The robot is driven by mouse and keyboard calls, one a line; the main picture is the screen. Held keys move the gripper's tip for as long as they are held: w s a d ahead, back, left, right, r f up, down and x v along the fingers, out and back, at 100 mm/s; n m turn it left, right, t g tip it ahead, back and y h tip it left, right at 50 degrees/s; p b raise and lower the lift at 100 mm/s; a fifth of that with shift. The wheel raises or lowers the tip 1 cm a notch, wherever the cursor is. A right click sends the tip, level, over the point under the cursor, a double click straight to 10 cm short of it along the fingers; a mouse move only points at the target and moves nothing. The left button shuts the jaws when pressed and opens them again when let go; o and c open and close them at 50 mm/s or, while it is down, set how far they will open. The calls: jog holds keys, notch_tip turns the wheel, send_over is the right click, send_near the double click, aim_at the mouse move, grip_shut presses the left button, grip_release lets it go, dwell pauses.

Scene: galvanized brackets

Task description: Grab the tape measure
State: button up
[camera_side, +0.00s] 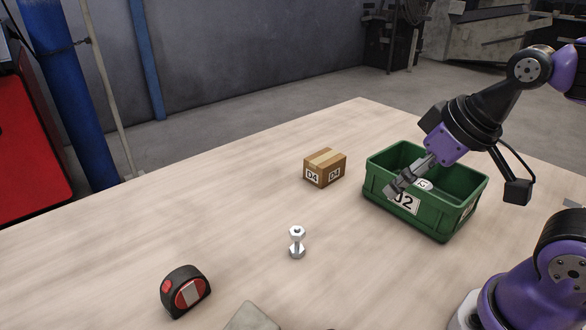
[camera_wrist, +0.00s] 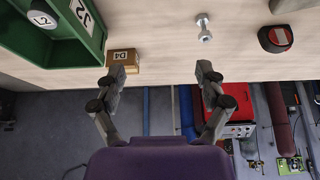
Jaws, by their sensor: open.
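The tape measure (camera_side: 185,291) is black and red with a pale label, resting on the table at the front left in the side view. In the wrist view the tape measure (camera_wrist: 276,39) is near the upper right, well apart from my fingers. My gripper (camera_side: 403,181) is above the front left part of the green bin in the side view, tilted downward. In the wrist view my gripper (camera_wrist: 161,75) has its two fingers spread wide with nothing between them.
A cardboard box (camera_side: 325,168) marked D4 stands left of the bin. A grey object (camera_side: 250,317) is cut off at the front edge.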

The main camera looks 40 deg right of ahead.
dwell(0.4)
jog(key=shift+o, duration=1.3)
jog(key=n+y, duration=0.1)
jog(key=n, duration=0.1)
send_near(188, 286)
jog(key=f, duration=0.1)
jog(key=x, duration=0.5)
jog(key=shift+w+x, duration=0.25)
jog(key=shift+x, duration=2.6)
